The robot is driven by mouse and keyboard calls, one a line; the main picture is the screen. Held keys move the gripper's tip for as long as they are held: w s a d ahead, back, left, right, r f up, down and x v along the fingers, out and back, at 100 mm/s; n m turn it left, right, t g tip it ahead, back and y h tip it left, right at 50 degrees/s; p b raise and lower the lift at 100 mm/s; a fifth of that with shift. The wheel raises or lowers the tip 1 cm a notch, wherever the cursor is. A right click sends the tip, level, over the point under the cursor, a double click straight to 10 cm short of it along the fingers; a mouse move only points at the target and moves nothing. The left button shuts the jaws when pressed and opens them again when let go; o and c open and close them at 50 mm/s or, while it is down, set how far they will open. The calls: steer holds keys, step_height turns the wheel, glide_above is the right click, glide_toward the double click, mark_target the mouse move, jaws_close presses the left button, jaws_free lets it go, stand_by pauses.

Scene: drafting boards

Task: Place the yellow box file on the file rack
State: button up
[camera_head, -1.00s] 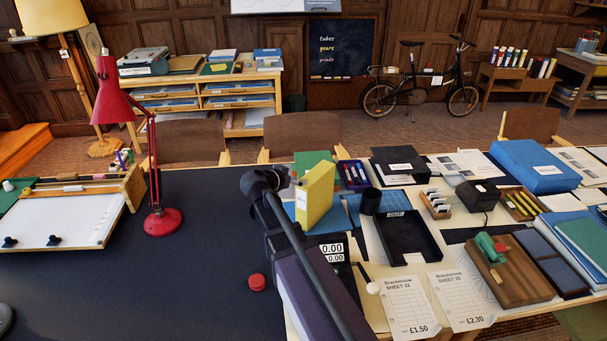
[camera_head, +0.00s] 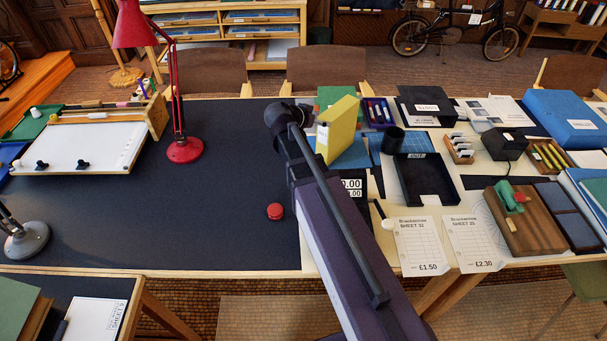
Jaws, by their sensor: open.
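The yellow box file (camera_head: 343,126) stands upright on the cream-topped table, beside the dark drafting mat, with a white label on its narrow left face. My gripper (camera_head: 305,116) is at the dark end of my arm, close to the left side of the file. Its fingers are mostly hidden by my own wrist, and I cannot tell whether they touch the file. The jaws are open. No file rack can be made out clearly in this view.
A red desk lamp (camera_head: 184,150) and a red round object (camera_head: 275,211) stand on the dark mat (camera_head: 235,190). The mat's middle is largely clear.

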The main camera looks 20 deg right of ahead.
steer(key=s+a+f+n+g+y, duration=0.1)
steer(key=s+f, duration=0.1)
steer(key=s, duration=0.1)
steer(key=s+a+f+n+g+y, duration=0.1)
steer(key=s+a+f+n+y, duration=0.1)
steer(key=s, duration=0.1)
steer(key=s+a+f+n+g+y, duration=0.1)
steer(key=s+f+n+y, duration=0.1)
steer(key=s, duration=0.2)
steer(key=shift+s+a+f, duration=0.1)
steer(key=shift+a+f, duration=0.05)
steer(key=shift+f, duration=0.05)
steer(key=s+a+f+n+g+y, duration=0.2)
steer(key=s+a+n+y, duration=0.3)
steer(key=s+a, duration=0.2)
steer(key=shift+s+n+g, duration=0.3)
steer(key=shift+s+n, duration=0.1)
steer(key=shift+s, duration=0.3)
steer(key=shift+f, duration=0.1)
steer(key=shift+c, duration=0.2)
